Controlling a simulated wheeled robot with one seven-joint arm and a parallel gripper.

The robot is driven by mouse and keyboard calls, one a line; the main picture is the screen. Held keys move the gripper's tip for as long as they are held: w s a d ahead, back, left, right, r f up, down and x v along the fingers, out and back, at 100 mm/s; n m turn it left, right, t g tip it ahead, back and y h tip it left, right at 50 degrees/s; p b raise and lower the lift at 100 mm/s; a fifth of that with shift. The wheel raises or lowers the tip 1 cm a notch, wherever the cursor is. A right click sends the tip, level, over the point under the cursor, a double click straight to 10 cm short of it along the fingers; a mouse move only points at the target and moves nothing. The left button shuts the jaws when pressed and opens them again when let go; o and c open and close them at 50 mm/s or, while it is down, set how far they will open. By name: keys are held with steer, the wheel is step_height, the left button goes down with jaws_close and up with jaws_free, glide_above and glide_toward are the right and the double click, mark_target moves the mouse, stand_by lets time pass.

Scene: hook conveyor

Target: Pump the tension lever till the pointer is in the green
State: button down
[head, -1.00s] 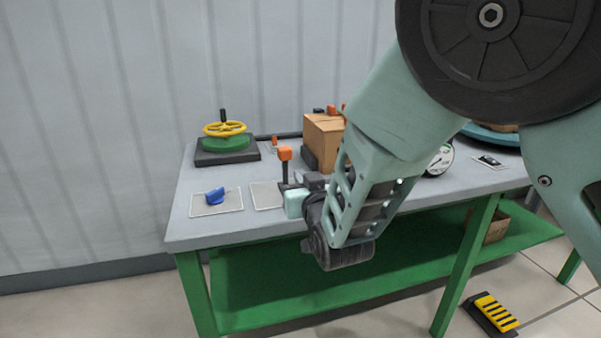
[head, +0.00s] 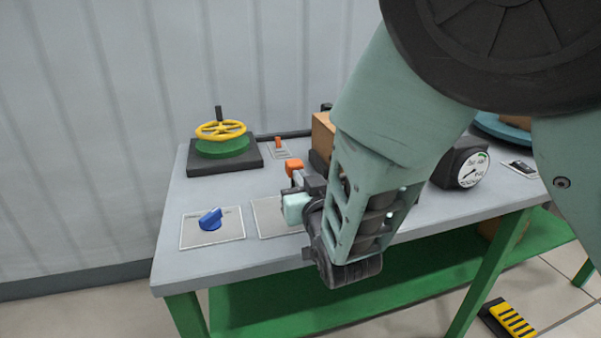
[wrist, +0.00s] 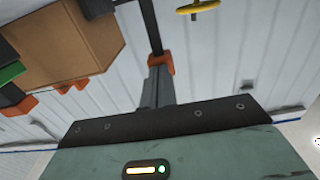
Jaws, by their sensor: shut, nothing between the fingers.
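The tension lever's orange grip (head: 294,167) shows in the head view just beyond my gripper (head: 308,186); the lower lever is hidden behind the gripper there. My gripper is shut with nothing held. In the wrist view, the orange grip (wrist: 160,65) lies right at the fingertips (wrist: 157,80), and a dark stem (wrist: 149,25) runs from it to the top edge. Whether they touch is hard to tell. The gauge (head: 472,170) at the right has a white face, a green zone at its upper right and a dark pointer too small to read surely.
A yellow handwheel (head: 221,130) stands at the back left of the table (head: 190,272). A blue knob (head: 210,219) sits on a plate at front left. A small orange switch (head: 279,143) is behind the lever. A cardboard box (head: 322,133) is partly hidden by my arm.

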mark_target(294, 160)
steer(key=shift+r, duration=0.1)
steer(key=w+g+p, duration=0.1)
steer(key=p, duration=0.1)
steer(key=w+r+g+p, duration=0.1)
steer(key=p, duration=0.1)
steer(key=w+g+p, duration=0.1)
steer(key=p, duration=0.1)
steer(key=shift+a+r+h, duration=0.35)
steer(key=shift+a+h, duration=0.05)
steer(key=shift+w+a+g+p, duration=0.2)
steer(key=shift+w+g+p, duration=0.5)
steer(key=shift+p, duration=0.35)
steer(key=shift+w+a+f+g+h, duration=0.15)
steer(key=shift+w+f+g+h, duration=0.15)
steer(key=shift+w+g+h, duration=0.15)
steer(key=shift+w+a+f, duration=0.1)
steer(key=shift+w+f, duration=0.05)
steer(key=shift+w, duration=0.3)
steer(key=shift+r+p, duration=0.2)
steer(key=shift+p, duration=0.1)
